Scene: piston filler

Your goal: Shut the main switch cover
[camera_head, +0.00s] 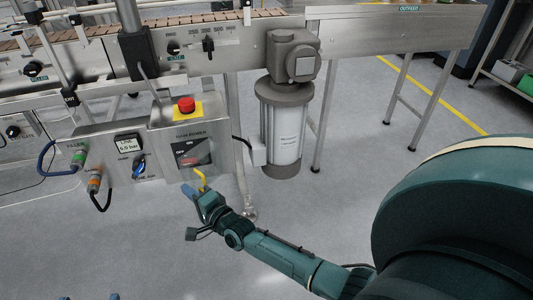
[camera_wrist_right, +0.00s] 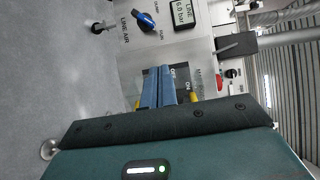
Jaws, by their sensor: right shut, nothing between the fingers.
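The main power box (camera_head: 188,140) has a red emergency button on top. Its dark ON/OFF switch panel (camera_head: 191,152) faces me, with red at the OFF side. A bent yellow piece (camera_head: 201,177) shows just below the panel, by my right gripper; it looks like part of the switch cover. The rest of the cover cannot be made out clearly. My right gripper (camera_head: 188,190) is shut and empty, its blue fingers low in front of the box. In the right wrist view the shut fingers (camera_wrist_right: 158,86) have yellow bits on both sides. Two blue tips of my left gripper (camera_head: 90,297) show apart at the bottom edge.
A line-air knob (camera_head: 139,166) and a pressure display (camera_head: 129,143) sit left of the box, with cable connectors (camera_head: 78,158) farther left. A motor cylinder (camera_head: 284,125) stands to the right. The floor (camera_head: 345,190) in front is clear.

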